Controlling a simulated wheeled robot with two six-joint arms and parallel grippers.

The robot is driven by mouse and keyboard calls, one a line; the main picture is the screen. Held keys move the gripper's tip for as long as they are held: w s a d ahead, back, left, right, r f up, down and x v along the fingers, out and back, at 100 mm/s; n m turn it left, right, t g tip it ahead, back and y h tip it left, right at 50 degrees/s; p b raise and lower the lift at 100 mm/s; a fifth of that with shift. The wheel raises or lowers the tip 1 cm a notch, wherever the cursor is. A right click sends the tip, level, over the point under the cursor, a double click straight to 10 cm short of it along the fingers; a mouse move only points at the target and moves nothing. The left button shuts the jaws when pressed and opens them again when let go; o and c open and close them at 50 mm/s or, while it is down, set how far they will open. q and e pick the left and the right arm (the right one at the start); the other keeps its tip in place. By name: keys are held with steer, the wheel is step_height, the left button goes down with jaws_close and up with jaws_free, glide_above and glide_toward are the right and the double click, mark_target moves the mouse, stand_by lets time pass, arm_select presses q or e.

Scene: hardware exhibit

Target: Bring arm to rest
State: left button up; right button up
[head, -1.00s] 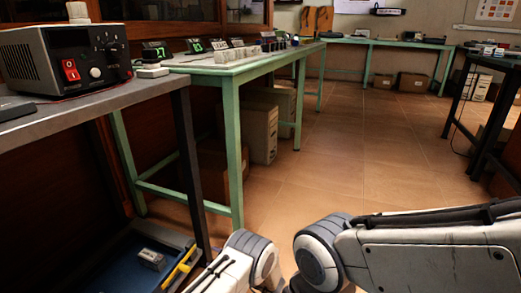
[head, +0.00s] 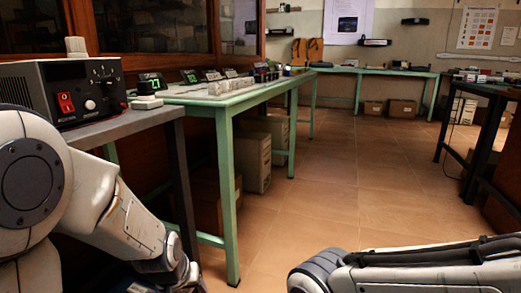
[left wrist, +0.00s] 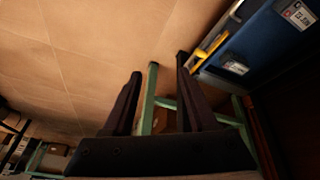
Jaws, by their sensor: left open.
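My left arm (head: 90,205) fills the lower left of the head view, bent with its lower part reaching down; its gripper is out of sight there. In the left wrist view my left gripper (left wrist: 159,66) is open and empty, its two dark fingers apart over the floor and table legs. My right arm (head: 410,268) lies across the bottom right of the head view; its gripper is not in view.
A grey table (head: 125,126) with a black power supply (head: 65,92) stands close behind my left arm. A green table (head: 225,99) is beyond it. A blue bin (left wrist: 262,45) shows in the left wrist view. Tiled floor (head: 330,190) is clear in the middle.

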arm_select(q)
steer(key=s+a+r+m+g+p, duration=0.1)
steer(key=s+a+r+m+g, duration=0.1)
steer(key=s, duration=0.6)
steer(key=s+d+r+m+g+p, duration=0.1)
steer(key=s+d+r+m+p, duration=0.1)
steer(key=s+d+r+p, duration=0.4)
steer(key=s+d+r+m+g+p, duration=0.1)
steer(key=s+d+r+m+p, duration=0.3)
steer(key=r, duration=0.5)
steer(key=s+d+r+m+p, duration=0.1)
steer(key=s+d+r+p, duration=0.3)
steer(key=r+p, duration=0.3)
step_height(320, 180, up, 36)
steer(key=p, duration=3.5)
steer(key=shift+w+a+p, duration=0.3)
steer(key=shift+w+p, duration=0.05)
steer(key=shift+p, duration=0.05)
